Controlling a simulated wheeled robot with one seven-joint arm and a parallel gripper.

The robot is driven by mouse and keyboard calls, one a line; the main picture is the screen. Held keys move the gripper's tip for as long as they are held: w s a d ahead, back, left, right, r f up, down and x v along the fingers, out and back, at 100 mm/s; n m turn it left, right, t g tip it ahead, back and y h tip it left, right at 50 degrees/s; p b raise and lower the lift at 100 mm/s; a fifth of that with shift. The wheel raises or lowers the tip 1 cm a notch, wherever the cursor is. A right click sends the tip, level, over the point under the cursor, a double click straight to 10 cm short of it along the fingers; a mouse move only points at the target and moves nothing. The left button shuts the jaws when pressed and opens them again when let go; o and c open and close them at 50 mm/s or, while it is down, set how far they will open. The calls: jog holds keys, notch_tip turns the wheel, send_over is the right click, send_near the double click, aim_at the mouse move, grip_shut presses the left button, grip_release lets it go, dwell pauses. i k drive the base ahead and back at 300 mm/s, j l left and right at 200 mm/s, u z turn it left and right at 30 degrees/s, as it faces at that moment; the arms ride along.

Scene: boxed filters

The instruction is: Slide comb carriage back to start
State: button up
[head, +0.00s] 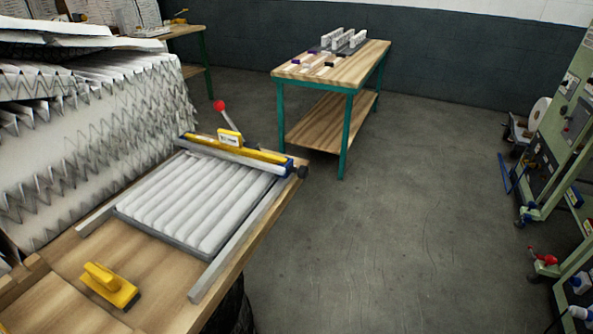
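The comb carriage (238,150) is a yellow and grey bar across the far end of two grey rails (237,244) on a wooden bench. A yellow block with a white label (229,137) sits on the bar. A lever with a red knob (219,105) rises behind it, and a dark knob (302,171) is at its right end. A white pleated filter (197,203) in a grey frame lies between the rails, on the near side of the carriage. My gripper is not in view.
A yellow handled tool (110,286) lies on the near bench (65,262). Pleated filter stacks (80,150) crowd the left. A green-legged table (345,67) with small items stands at the back. Green machinery (565,125) is at right. The grey floor (420,220) between is clear.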

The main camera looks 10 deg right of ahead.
aim_at(283, 170)
jog(key=i+l, duration=0.15)
jog(key=l, duration=0.2)
jog(key=i+l, duration=0.2)
jog(key=l, duration=0.15)
jog(key=i+l, duration=0.15)
jog(key=l, duration=0.2)
